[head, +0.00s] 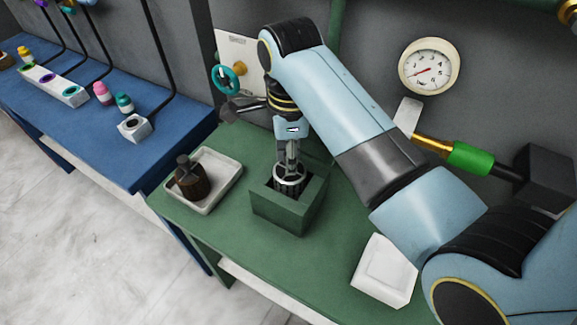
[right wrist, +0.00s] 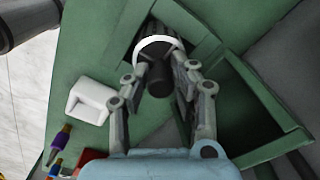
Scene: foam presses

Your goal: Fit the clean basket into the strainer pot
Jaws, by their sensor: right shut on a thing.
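The clean basket (head: 290,181), a grey barred cage with a pale rim, is upright in the mouth of the green square strainer pot (head: 280,212). Its lower part is hidden behind the pot's front wall, so I cannot tell if it is seated. My right gripper (head: 289,158) is above the pot, shut on the basket's handle. In the right wrist view, the fingers close around a dark knob (right wrist: 158,80) in front of the basket's white rim (right wrist: 157,42). My left gripper is not in view.
A dark brown container (head: 192,180) stands in a pale tray (head: 214,196) left of the pot. A white block (head: 384,272) lies at the front right. A teal valve wheel (head: 228,79) and a gauge (head: 430,66) are behind. Green table between pot and block is clear.

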